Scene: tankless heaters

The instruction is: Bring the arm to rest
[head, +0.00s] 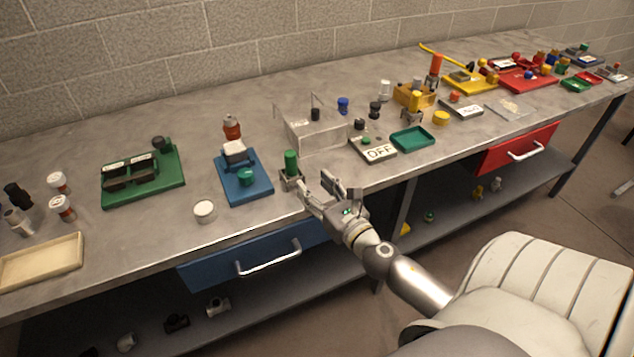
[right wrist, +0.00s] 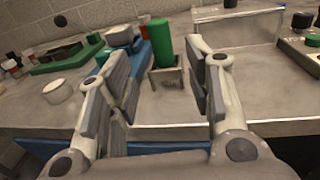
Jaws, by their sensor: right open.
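My right gripper (head: 326,190) is at the front edge of the workbench, its jaws apart and empty. In the right wrist view its two fingers (right wrist: 160,90) stand wide apart, with a gap between the pads. A green cylinder (head: 291,162) stands upright in a small grey metal stand (head: 292,182) on the bench, just beyond the fingertips. In the right wrist view the green cylinder (right wrist: 163,43) appears between the fingers but farther off, not touched by them. My left gripper is in neither view.
A blue board (head: 244,190) and a green board (head: 143,190) lie to the left. A clear box (head: 316,134) stands behind the gripper, and an OFF plate (head: 377,151) and green tray (head: 412,139) lie right. A blue drawer (head: 215,268) and red drawer (head: 517,149) jut out below the benchtop.

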